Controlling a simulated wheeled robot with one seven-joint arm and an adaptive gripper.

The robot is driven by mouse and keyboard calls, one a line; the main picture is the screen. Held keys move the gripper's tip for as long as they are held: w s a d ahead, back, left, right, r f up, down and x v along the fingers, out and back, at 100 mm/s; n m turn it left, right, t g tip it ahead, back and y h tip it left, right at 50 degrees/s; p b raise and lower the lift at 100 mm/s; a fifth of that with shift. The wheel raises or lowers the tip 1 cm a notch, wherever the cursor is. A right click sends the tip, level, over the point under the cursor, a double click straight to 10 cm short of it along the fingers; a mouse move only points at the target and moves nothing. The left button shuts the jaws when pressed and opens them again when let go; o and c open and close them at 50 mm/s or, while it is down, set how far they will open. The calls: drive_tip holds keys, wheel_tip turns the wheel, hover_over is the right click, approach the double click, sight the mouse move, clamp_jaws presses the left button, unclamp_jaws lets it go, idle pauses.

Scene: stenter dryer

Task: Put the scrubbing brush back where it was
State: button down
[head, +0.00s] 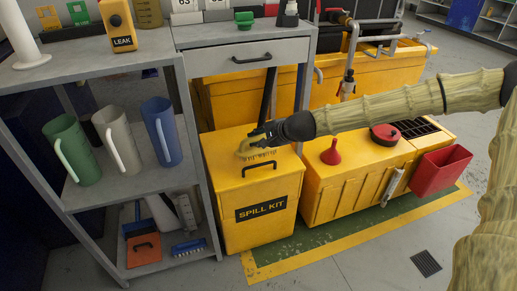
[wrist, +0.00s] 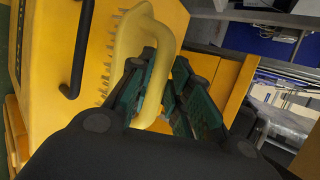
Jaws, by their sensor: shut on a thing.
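The scrubbing brush (head: 257,154) is yellow, with a looped handle and pale bristles. My gripper (head: 257,142) is shut on its handle and holds it over the lid of the yellow spill kit box (head: 265,208). Whether the bristles touch the lid I cannot tell. In the wrist view the brush (wrist: 130,40) has its handle between the green-padded fingers of my gripper (wrist: 160,85), with the bristles facing left toward the yellow box.
A grey shelf (head: 122,187) at left holds jugs, with a blue brush (head: 188,247) and a dustpan below. A grey drawer (head: 250,57) stands behind the box. At right are a red funnel (head: 331,152) and a red bin (head: 441,172) at a yellow unit.

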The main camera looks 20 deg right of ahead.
sight(260, 150)
drive_tip(key=shift+f+b, duration=0.7)
drive_tip(key=shift+f, duration=1.2)
drive_tip(key=c, duration=1.3)
unclamp_jaws()
drive_tip(key=shift+f, duration=0.1)
drive_tip(key=shift+s+d+r, duration=0.25)
drive_tip(key=shift+s+r, duration=0.05)
drive_tip(key=shift+r, duration=0.2)
drive_tip(key=shift+p+v, duration=2.25)
drive_tip(key=shift+v, duration=3.2)
